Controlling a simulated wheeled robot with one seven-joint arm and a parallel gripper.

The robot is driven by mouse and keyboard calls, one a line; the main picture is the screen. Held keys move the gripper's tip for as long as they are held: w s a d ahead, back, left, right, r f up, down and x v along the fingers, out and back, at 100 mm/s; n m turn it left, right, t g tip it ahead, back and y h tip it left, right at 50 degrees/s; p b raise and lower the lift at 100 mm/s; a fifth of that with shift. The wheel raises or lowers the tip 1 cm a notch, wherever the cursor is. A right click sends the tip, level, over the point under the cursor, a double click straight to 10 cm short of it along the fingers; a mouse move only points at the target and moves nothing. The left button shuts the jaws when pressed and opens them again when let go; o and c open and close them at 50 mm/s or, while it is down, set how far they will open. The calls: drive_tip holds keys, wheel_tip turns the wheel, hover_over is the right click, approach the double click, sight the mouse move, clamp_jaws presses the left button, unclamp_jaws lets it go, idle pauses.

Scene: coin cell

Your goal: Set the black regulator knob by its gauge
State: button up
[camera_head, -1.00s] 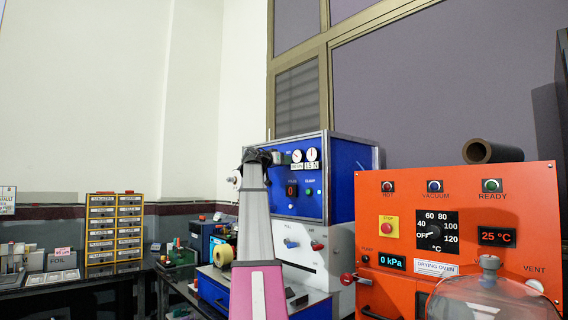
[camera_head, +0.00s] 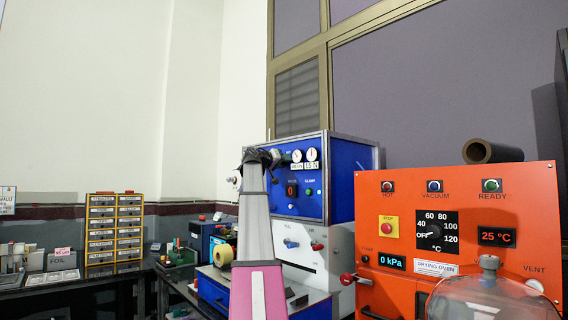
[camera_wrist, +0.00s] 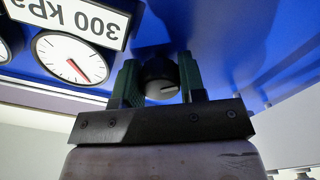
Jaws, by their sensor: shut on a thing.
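The black regulator knob (camera_wrist: 162,82) shows in the wrist view, with a pale line on its face. My gripper (camera_wrist: 160,92) is shut on it, with one green finger on each side. The gauge (camera_wrist: 70,60) is left of the knob, a white dial with a red needle pointing to the lower right of the picture. A label reading 300 kPa (camera_wrist: 85,17), upside down, is beside the gauge. In the head view my gripper (camera_head: 274,157) is at the blue panel, left of two small white gauges; the knob is hidden there.
The blue cabinet (camera_head: 340,180) bears a red display, buttons and lower levers. An orange drying oven (camera_head: 460,220) stands at the right, with a clear dome in front.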

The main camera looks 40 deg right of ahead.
drive_tip(key=o, duration=0.6)
drive_tip(key=shift+o, duration=0.2)
drive_tip(key=shift+a, duration=0.1)
drive_tip(key=a, duration=1)
drive_tip(key=shift+s+a, duration=0.3)
drive_tip(key=shift+s, duration=0.15)
